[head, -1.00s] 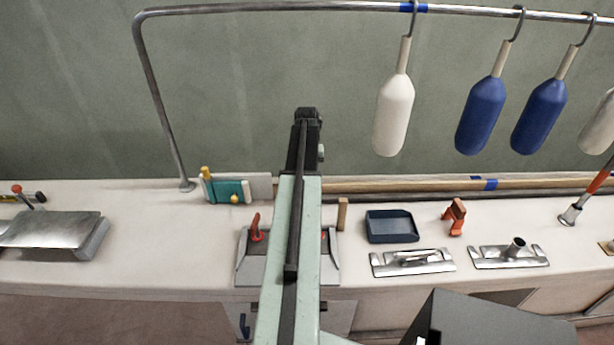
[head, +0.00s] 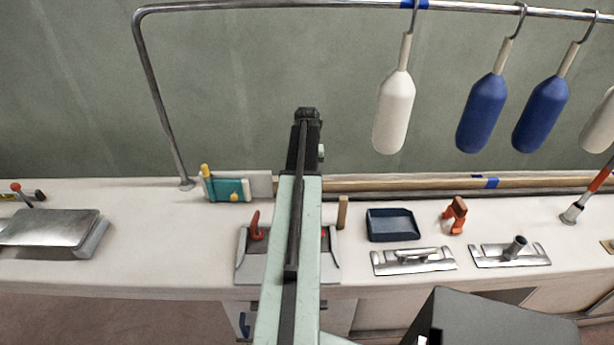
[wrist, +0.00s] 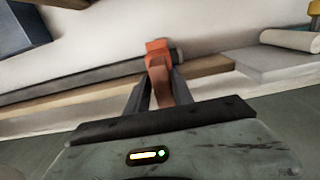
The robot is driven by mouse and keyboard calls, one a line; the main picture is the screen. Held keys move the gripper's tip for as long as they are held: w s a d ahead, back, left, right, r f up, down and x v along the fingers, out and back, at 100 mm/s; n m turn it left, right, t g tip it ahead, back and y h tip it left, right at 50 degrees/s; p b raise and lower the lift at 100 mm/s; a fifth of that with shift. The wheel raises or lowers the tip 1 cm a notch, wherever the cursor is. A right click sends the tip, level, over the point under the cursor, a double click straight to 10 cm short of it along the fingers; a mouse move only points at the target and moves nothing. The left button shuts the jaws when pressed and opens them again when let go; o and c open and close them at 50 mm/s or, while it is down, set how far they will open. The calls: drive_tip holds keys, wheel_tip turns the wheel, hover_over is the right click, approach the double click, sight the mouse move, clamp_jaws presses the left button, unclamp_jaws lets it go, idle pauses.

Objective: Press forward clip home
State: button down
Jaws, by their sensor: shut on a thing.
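An orange clip (wrist: 157,62) stands between the two dark fingers of my gripper (wrist: 158,88) in the wrist view, and the fingers are shut on it. The clip is at a dark rail (wrist: 90,80) that runs beside a wooden pole (wrist: 60,97). I cannot tell whether it is fully seated there. In the head view my arm reaches over the counter to its back edge, and it hides the fingers and the held clip. A second orange-red clip-like piece (head: 456,214) stands on the counter to the right.
A dark blue tray (head: 392,225) and metal plates (head: 413,261) lie right of my arm. A teal block (head: 228,189) with yellow knobs is at the left back. A red-handled fixture (head: 256,228) is close beside my arm. White and blue fenders (head: 394,112) hang above.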

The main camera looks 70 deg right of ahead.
drive_tip(key=shift+w+a+f, duration=0.1)
drive_tip(key=shift+f, duration=0.1)
drive_tip(key=c, duration=1)
unclamp_jaws()
drive_tip(key=shift+c, duration=0.2)
drive_tip(key=shift+r, duration=0.15)
wheel_tip(320, 180, up, 8)
drive_tip(key=p, duration=0.7)
drive_tip(key=shift+p, duration=0.4)
drive_tip(key=shift+f, duration=0.25)
